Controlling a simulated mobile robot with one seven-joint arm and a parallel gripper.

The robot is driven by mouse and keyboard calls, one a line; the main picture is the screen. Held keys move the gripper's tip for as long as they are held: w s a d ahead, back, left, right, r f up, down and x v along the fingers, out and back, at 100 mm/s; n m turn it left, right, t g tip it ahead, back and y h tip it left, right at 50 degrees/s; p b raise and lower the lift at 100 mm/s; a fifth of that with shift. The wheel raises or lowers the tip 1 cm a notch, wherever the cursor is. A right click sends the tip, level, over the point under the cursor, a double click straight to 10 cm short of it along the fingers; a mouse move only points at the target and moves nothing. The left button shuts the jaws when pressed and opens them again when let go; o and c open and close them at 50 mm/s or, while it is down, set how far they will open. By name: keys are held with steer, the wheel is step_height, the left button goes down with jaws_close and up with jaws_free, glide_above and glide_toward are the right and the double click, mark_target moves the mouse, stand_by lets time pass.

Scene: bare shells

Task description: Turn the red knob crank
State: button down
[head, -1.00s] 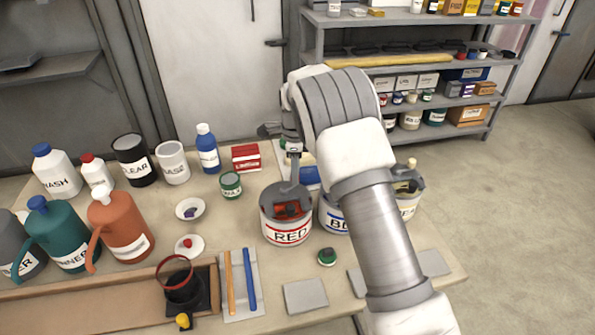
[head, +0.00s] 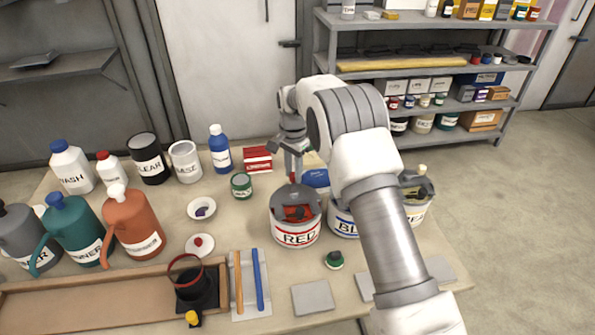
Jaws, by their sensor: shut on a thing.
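The can labelled RED (head: 296,232) stands upright on the workbench, with a grey lid on top and dark red showing through its opening. My gripper (head: 293,177) is at the back of this lid, pointing down, shut on the red can's crank knob. The knob is mostly hidden between the fingers, and its exact angle cannot be made out. My arm reaches in from the lower right and covers part of the cans to the right.
A can with a blue label (head: 343,226) stands close to the right of the red can, partly behind my arm. A small green jar (head: 241,186) and white dishes (head: 201,209) are to the left. A small green-lidded item (head: 334,260) lies in front.

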steer(key=n, duration=0.1)
steer(key=a+n, duration=0.1)
steer(key=n, duration=0.2)
steer(key=shift+s+a+n, duration=0.3)
steer(key=shift+a, duration=0.05)
steer(key=shift+s+a+n, duration=0.25)
steer(key=shift+a+n, duration=0.05)
steer(key=shift+n, duration=0.8)
steer(key=shift+s+a+n, duration=0.25)
steer(key=shift+a+n, duration=0.05)
steer(key=shift+n, duration=0.8)
steer(key=c, duration=0.6)
jaws_free()
steer(key=shift+s, duration=0.1)
step_height(320, 180, up, 18)
steer(key=shift+f+p, duration=0.25)
steer(key=shift+p, duration=0.2)
